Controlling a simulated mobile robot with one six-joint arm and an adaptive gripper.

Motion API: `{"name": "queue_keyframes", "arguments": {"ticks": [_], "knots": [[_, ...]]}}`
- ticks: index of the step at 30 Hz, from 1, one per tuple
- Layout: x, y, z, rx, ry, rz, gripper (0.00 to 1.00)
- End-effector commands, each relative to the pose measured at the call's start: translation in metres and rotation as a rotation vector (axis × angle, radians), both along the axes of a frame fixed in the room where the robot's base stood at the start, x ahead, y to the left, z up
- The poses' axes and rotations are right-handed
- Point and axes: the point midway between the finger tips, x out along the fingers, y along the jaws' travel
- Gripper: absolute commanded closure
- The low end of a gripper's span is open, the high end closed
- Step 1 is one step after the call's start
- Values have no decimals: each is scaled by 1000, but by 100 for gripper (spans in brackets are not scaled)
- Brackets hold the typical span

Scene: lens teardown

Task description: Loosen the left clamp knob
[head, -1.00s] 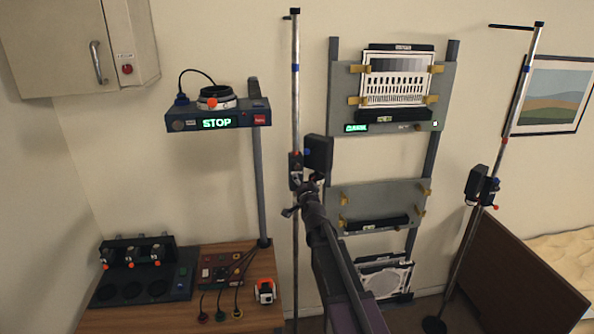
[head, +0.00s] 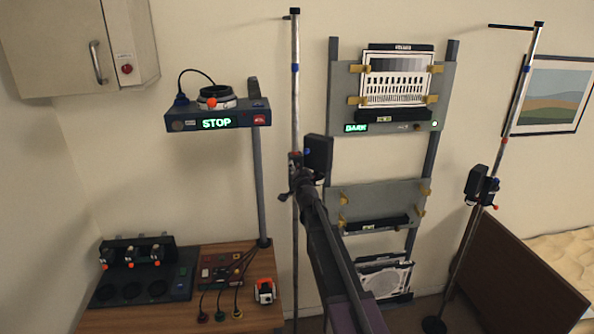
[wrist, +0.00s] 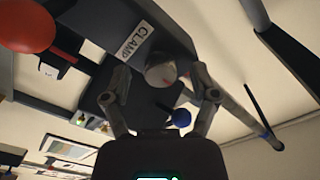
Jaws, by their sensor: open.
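The left clamp (head: 318,155) is a dark block on the left upright pole (head: 296,90). In the wrist view a pale grey round knob (wrist: 161,73) shows beside a white label (wrist: 131,40) reading CLAMP. My gripper (wrist: 158,76) is open, with one finger on each side of this knob. I cannot tell whether the fingers touch it. In the head view my arm covers part of the clamp, and the knob cannot be made out.
A red ball (wrist: 26,26) and a blue ball (wrist: 181,117) are near the gripper in the wrist view. A shelf with a STOP display (head: 217,123) is left of the pole. A panel rack (head: 345,100) stands behind right. A second clamp (head: 482,185) is on the right pole.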

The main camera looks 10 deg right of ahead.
Motion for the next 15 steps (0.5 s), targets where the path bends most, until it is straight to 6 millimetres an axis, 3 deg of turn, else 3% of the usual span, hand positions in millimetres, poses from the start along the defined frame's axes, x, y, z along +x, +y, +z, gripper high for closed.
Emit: {"name": "queue_keyframes", "arguments": {"ticks": [3,10,11,15], "knots": [[0,0,0,0,0,0,27],[0,0,0,0,0,0,95],[0,0,0,0,0,0,100],[0,1,0,-2,-1,1,100]]}}
